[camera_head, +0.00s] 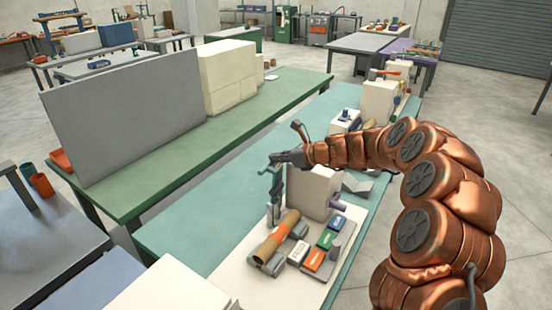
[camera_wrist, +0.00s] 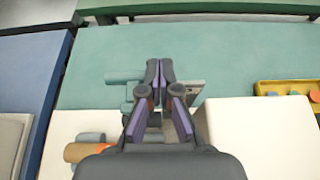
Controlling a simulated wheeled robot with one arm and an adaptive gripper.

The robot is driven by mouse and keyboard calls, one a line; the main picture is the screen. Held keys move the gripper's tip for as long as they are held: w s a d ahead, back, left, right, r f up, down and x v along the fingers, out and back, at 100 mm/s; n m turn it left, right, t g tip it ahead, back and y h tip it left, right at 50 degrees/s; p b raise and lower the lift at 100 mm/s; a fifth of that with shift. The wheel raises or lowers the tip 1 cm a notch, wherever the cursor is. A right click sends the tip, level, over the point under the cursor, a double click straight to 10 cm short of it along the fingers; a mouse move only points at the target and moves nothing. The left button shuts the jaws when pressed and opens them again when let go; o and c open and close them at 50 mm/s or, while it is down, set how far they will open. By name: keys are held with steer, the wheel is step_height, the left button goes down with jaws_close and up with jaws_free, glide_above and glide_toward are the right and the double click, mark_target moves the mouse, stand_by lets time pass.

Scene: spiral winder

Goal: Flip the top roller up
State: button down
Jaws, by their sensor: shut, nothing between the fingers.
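The winder has a cream housing (camera_head: 313,190) on a white base (camera_head: 235,272), with a grey-teal upright part (camera_head: 275,190) at its left side. A teal cylinder (camera_wrist: 122,77), which looks like the top roller, lies level just left of the fingers in the wrist view. My gripper (camera_head: 275,158) is shut and empty, at the top of the upright part. In the wrist view its fingertips (camera_wrist: 159,70) are together above the winder, beside the cylinder. I cannot tell whether they touch it. The fingers hide part of the roller mechanism.
An orange and brown roll (camera_head: 275,236) lies in a grey cradle in front of the housing. Coloured blocks (camera_head: 314,260) sit to its right. The teal table (camera_head: 190,235) is bare to the left. Another cream machine (camera_head: 378,101) stands farther back. A yellow tray (camera_wrist: 285,89) is at right.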

steer(key=shift+f, duration=0.1)
steer(key=s+d+r+p, duration=0.2)
steer(key=r+p, duration=0.3)
steer(key=r, duration=0.4)
steer(key=shift+s+d+p, duration=0.35)
steer(key=shift+d+p, duration=0.05)
steer(key=shift+d, duration=0.5)
steer(key=s+a+r+n+g+h, duration=0.1)
steer(key=s+a+n+g, duration=0.25)
steer(key=s+n, duration=0.6)
steer(key=s+a+n+g+h, duration=0.1)
steer(key=s+a+n+g, duration=0.25)
steer(key=s, duration=1.15)
steer(key=s+d+f+n+h, duration=0.2)
steer(key=s+d+n+h, duration=0.1)
steer(key=s, duration=0.6)
steer(key=s+d+f+n+g+h+b, duration=0.1)
steer(key=s+d+f+n+h, duration=0.1)
steer(key=s+d+n, duration=0.3)
steer(key=s+d+f+n+g+h+b, duration=0.1)
steer(key=s+d, duration=0.6)
steer(key=s, duration=0.7)
steer(key=f+n+h, duration=0.1)
steer(key=n+h, duration=0.1)
steer(key=n, duration=0.1)
steer(key=shift+d+f+h, duration=0.3)
steer(key=shift+d, duration=0.1)
